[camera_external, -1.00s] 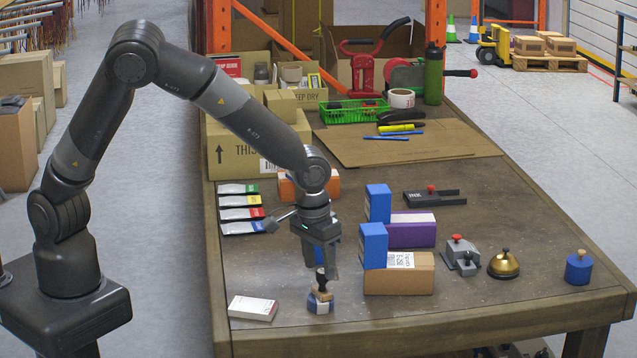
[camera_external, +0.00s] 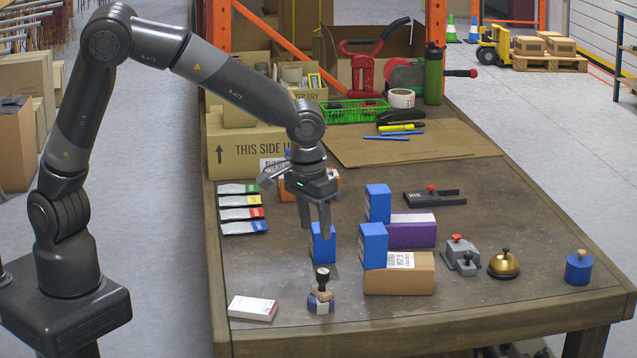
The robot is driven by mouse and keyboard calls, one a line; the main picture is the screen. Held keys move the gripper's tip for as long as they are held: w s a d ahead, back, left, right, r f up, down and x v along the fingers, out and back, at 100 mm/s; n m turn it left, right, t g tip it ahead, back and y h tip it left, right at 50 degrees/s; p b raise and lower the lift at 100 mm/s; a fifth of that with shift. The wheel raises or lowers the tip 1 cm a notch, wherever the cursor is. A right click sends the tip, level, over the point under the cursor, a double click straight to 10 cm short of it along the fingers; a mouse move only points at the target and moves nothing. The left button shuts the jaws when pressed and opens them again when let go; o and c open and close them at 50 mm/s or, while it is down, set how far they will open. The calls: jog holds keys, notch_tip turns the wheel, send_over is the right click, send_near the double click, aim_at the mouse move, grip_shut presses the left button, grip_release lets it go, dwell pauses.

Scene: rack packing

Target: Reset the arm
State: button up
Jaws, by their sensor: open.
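My gripper (camera_external: 315,232) is open and points down over the table, left of the middle. Its fingertips hang in front of a small blue box (camera_external: 324,246) in this view; I cannot tell whether they touch it. A stamp with a dark knob and a blue base (camera_external: 320,297) stands upright on the table below the gripper, apart from it.
The wooden table (camera_external: 480,318) holds a blue box on a brown carton (camera_external: 400,278), another by a purple box (camera_external: 412,232), a brass bell (camera_external: 504,265), a blue weight (camera_external: 579,268), a white box (camera_external: 253,308) and colored packets (camera_external: 240,213). A large carton (camera_external: 240,155) stands behind.

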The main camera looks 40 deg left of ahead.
jog(key=w+a+r+n+h, duration=0.1)
jog(key=w+a+r, duration=0.15)
jog(key=a, duration=0.55)
jog(key=w+a+r, duration=0.1)
jog(key=a+r, duration=0.3)
jog(key=a, duration=0.4)
jog(key=w+a+r+n+h, duration=0.1)
jog(key=w+a+r, duration=0.15)
jog(key=a, duration=0.65)
jog(key=s+a+r+t+y, duration=0.1)
jog(key=s+a+r+t, duration=0.1)
jog(key=s+a, duration=0.4)
jog(key=s+a+r+n+t+y, duration=0.1)
jog(key=s+a+r+t, duration=0.1)
jog(key=s+a, duration=0.5)
jog(key=shift+s+a+r, duration=0.2)
jog(key=shift+a+r, duration=0.15)
jog(key=shift+a, duration=2.6)
